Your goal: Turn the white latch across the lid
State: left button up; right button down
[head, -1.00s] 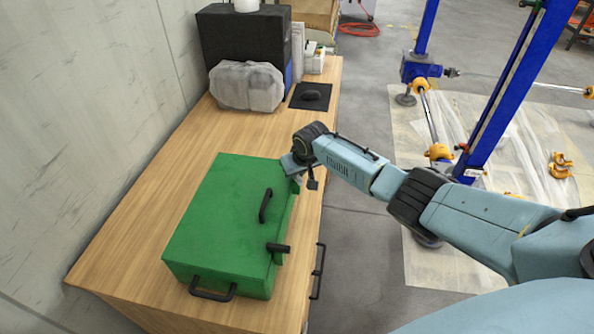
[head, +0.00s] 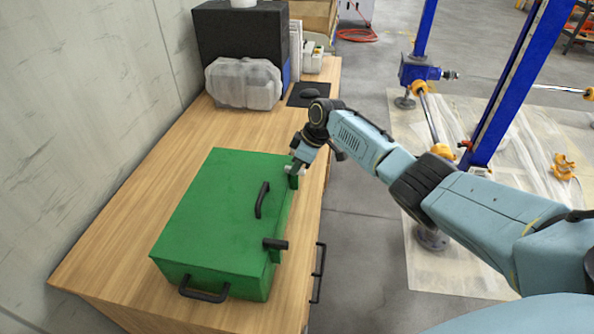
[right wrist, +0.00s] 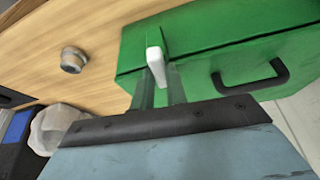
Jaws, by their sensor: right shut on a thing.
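The green box (head: 215,210) stands on the wooden table with its lid down. The white latch (right wrist: 156,62) is at a green bracket on the box's edge, in the right wrist view. My right gripper (right wrist: 160,85) is shut on this latch, one finger on each side of it. In the head view my right gripper (head: 295,168) is at the far right corner of the box; the latch is mostly hidden there. A second latch, with a black lever (head: 275,244), is at the near right edge. My left gripper is not in view.
A black handle (head: 262,200) is on the lid and another (head: 204,291) on the near side. A small round grey object (right wrist: 73,60) is on the table (head: 110,260). A wrapped bundle (head: 243,83) and black case (head: 240,40) stand at the back. A wall borders the left.

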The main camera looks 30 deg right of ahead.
jog(key=shift+n+b, duration=0.35)
jog(key=shift+n, duration=0.05)
dwell(0.4)
jog(key=c, duration=1.4)
grip_release()
jog(key=p+v, duration=0.1)
jog(key=v, duration=1.2)
jog(key=shift+w+d+r, duration=0.15)
jog(key=shift+r, duration=0.05)
